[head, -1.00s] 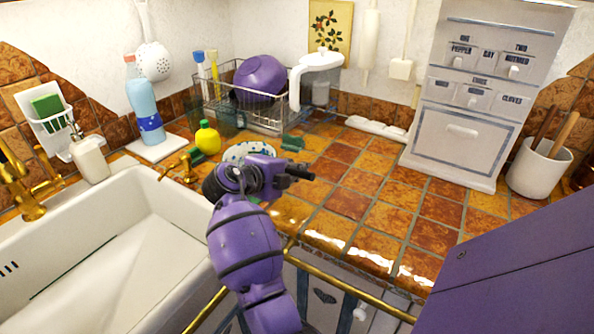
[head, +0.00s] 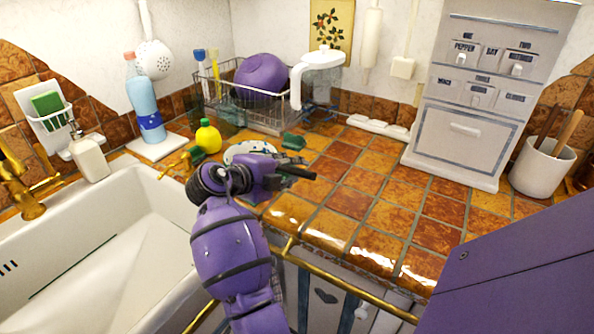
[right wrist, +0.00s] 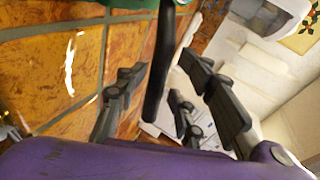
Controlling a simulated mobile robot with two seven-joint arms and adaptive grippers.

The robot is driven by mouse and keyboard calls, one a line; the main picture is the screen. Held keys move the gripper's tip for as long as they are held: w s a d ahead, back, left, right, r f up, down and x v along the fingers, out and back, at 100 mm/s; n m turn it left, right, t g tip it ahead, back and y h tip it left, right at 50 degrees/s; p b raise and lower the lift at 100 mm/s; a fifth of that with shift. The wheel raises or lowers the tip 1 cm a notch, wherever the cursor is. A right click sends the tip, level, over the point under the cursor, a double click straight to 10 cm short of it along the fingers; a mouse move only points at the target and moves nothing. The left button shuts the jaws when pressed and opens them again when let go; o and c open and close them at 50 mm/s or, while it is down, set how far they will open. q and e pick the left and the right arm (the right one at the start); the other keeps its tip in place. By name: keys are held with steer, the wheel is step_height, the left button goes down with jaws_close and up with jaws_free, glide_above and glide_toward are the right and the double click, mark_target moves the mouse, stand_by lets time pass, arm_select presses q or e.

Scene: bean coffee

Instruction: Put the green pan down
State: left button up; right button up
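My right gripper (head: 312,174) is low over the tiled counter, to the right of the sink. In the right wrist view its fingers (right wrist: 165,95) are apart, with a black bar, apparently the pan's handle (right wrist: 162,65), between them. Gaps show on both sides of the bar. The green pan (right wrist: 50,13) shows only as a dark green edge along the top of that view, close over or on the tiles; contact cannot be judged. In the head view the pan is mostly hidden behind my gripper and forearm. My left gripper is not in view.
The white sink (head: 110,235) lies to the left. A patterned dish (head: 246,150), a yellow bottle (head: 208,139) and a dish rack (head: 268,118) stand behind the gripper. The white cabinet (head: 462,145) is at the right. Tiles between gripper and cabinet are clear.

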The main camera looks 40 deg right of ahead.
steer(key=b+v, duration=0.1)
steer(key=v, duration=0.7)
steer(key=shift+a, duration=0.25)
